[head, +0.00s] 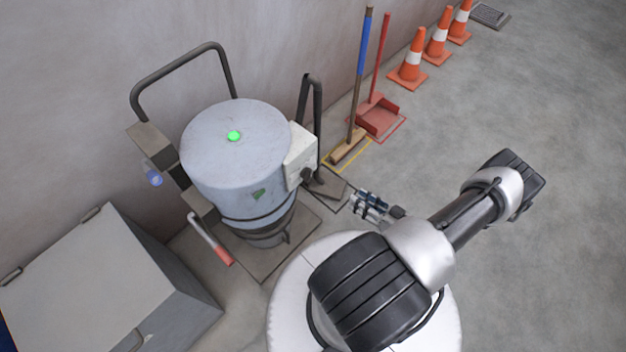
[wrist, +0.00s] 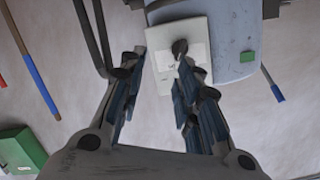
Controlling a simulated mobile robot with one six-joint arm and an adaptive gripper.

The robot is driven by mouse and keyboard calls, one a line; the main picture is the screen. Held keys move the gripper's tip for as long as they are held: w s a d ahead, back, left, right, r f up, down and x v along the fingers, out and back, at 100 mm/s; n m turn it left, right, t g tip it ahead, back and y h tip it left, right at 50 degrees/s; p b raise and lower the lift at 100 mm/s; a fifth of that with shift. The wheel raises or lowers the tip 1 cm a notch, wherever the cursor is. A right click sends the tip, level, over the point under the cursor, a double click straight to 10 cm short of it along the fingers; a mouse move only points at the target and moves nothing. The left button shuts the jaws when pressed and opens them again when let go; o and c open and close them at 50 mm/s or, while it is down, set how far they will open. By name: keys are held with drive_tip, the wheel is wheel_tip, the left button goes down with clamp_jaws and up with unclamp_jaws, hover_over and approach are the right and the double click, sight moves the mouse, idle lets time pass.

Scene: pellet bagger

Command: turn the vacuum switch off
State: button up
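The grey industrial vacuum (head: 235,175) stands against the wall, with a lit green lamp (head: 234,136) on its lid. A pale switch box (head: 300,150) on its right side carries a dark rotary knob (head: 307,174). In the wrist view the box (wrist: 165,75) and knob (wrist: 180,48) are beyond my fingers. My gripper (head: 367,207) is to the right of the box in the head view, apart from it. In the wrist view my gripper (wrist: 160,82) is open and empty, with the knob nearer the right finger's tip. The knob's exact setting is too small to read.
A grey chest (head: 90,280) stands at the left. A broom (head: 357,100), a red dustpan (head: 378,115) and orange cones (head: 410,62) line the wall. A black handle tube (head: 313,105) rises beside the switch box. Floor at the right is clear.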

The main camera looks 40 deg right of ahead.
drive_tip(key=s+a+m+t, duration=0.1)
drive_tip(key=s+a+t, duration=0.1)
drive_tip(key=a, duration=0.2)
drive_tip(key=b, duration=0.3)
approach(310, 177)
drive_tip(key=w, duration=0.8)
drive_tip(key=shift+w+a, duration=0.25)
drive_tip(key=shift+a, duration=0.15)
clamp_jaws()
